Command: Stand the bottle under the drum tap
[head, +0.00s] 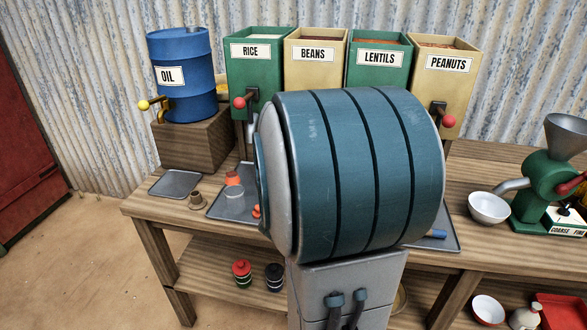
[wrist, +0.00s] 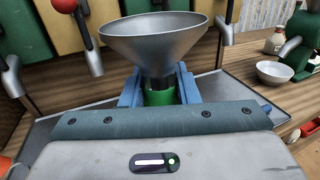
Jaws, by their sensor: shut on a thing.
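In the wrist view my gripper (wrist: 158,84) is shut on a green thing, likely the bottle (wrist: 158,98), with a blue finger on each side. A wide grey metal funnel (wrist: 155,38) stands upright on top of it, its dark neck between the fingers. The lower part of the bottle is hidden behind the gripper body. In the head view my arm hides the gripper, bottle and funnel. The blue oil drum (head: 185,75) stands on a wooden block at the left, with a yellow-knobbed tap (head: 150,104). A small grey tray (head: 175,184) lies below the tap, bare.
A small brown piece (head: 196,199) stands right of the small tray. A larger grey tray (head: 218,212) holds orange-topped things, partly hidden by my arm. Labelled bins with red-knobbed spouts (head: 239,103) stand behind. A white bowl (head: 489,207) and a green grinder (head: 545,185) are at the right.

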